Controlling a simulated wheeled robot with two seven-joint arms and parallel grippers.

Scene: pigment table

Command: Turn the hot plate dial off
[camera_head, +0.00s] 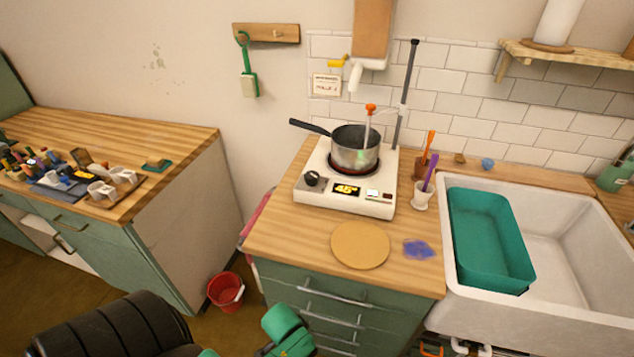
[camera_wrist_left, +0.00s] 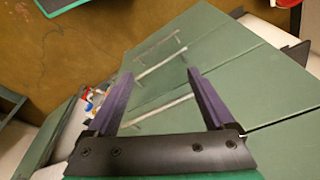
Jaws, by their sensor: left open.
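The white hot plate (camera_head: 347,203) stands on the wooden counter in the head view. Its black dial (camera_head: 312,179) is on the left of its front panel, and a display (camera_head: 347,190) beside it shows yellow digits that look like 45. A metal pot (camera_head: 354,150) sits on the red-glowing burner. In the left wrist view my left gripper (camera_wrist_left: 160,80) is open and empty, with green drawer fronts (camera_wrist_left: 250,90) beyond it. It is away from the dial. My right gripper is not in view. The dial's exact setting is too small to read.
A round cork mat (camera_head: 360,245) and a blue-purple cloth-like item (camera_head: 418,249) lie in front of the hot plate. A white cup with tools (camera_head: 421,200) stands to its right. The sink (camera_head: 570,235) holds a teal tub (camera_head: 490,240). A red bucket (camera_head: 226,291) stands on the floor.

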